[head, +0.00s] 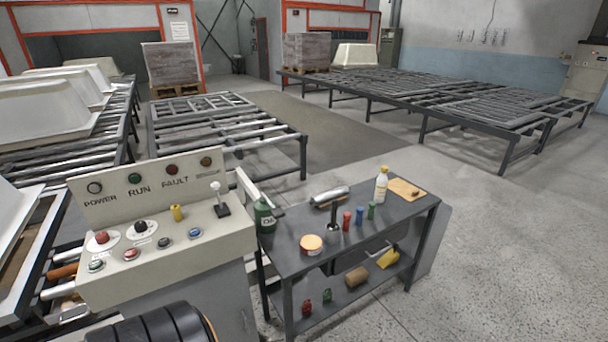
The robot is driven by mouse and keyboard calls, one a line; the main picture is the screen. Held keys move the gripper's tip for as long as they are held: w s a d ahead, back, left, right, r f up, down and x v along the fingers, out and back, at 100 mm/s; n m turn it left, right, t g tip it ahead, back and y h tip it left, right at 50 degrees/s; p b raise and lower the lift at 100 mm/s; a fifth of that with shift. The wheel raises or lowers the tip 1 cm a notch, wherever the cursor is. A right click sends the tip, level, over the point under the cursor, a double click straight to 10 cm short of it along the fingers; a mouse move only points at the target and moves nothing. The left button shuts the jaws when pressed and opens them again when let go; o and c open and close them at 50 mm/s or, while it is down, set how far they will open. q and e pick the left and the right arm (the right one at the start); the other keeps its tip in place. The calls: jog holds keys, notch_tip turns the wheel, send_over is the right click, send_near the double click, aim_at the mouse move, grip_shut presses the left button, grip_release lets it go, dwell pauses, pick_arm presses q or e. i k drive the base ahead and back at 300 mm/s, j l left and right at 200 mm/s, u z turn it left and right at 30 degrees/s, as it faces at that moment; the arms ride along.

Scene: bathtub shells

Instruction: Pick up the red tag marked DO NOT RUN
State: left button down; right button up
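I cannot make out a red tag with the words DO NOT RUN in the head view. A grey workbench (290,262) stands right of the control console (190,265). On its top are a red cylinder (346,221), a blue one (360,215) and a green one (371,210). A tan board (402,187) lies at the far right corner with a small dark item on it. Two small objects, one reddish (307,308) and one green (327,295), are on the lower shelf. Neither gripper is in view.
The bench also holds a green oil can (264,217), a white bottle (381,184) and a round tin (311,244). Roller conveyors (220,125) stand behind. The floor (510,245) to the right is clear.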

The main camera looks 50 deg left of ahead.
aim_at(307, 307)
jog(key=u, duration=1.5)
jog(key=l+u, duration=0.1)
jog(key=u, duration=0.25)
jog(key=l+u, duration=0.15)
jog(key=u, duration=0.15)
jog(key=l+u, duration=0.1)
jog(key=u, duration=0.25)
